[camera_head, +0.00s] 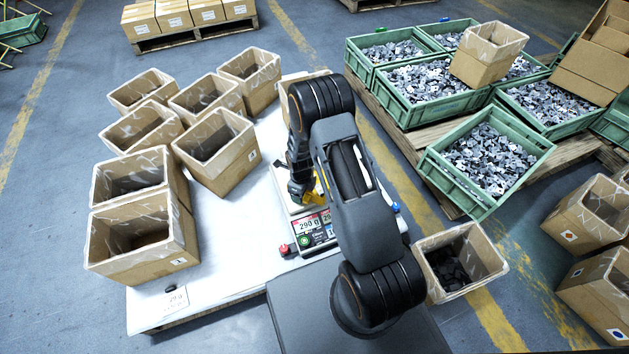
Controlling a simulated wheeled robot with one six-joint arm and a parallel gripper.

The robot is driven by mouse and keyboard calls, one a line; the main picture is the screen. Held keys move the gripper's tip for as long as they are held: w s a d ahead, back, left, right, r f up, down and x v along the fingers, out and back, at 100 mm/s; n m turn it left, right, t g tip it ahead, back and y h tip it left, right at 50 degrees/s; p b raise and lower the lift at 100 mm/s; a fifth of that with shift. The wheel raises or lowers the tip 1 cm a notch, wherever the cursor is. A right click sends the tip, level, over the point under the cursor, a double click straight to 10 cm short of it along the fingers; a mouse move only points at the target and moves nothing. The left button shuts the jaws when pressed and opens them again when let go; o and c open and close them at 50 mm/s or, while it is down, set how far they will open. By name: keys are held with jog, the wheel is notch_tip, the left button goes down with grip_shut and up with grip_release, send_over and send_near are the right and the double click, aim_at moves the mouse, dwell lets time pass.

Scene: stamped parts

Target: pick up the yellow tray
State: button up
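The yellow tray (319,191) shows only as a small yellow patch near the middle of the head view. My own arm hides most of it. It is at the weighing scale with the display (314,228), which appears to read 290 g. My gripper (302,190) is low over the scale, close beside the yellow patch on its left. The fingertips are too small and too covered to tell whether they are open or touching the tray.
Several open cardboard boxes (138,258) stand on the white table (225,235) at left. Green crates of metal parts (440,178) are on a pallet at right. An open box of dark parts (490,255) is right of my arm.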

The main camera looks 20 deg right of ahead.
notch_tip(320, 180, down, 5)
jog(key=b, duration=0.2)
jog(key=shift+d+f+b, duration=0.1)
jog(key=shift+b, duration=0.3)
jog(key=c, duration=1.2)
jog(key=shift+c, duration=0.5)
jog(key=shift+r, duration=0.25)
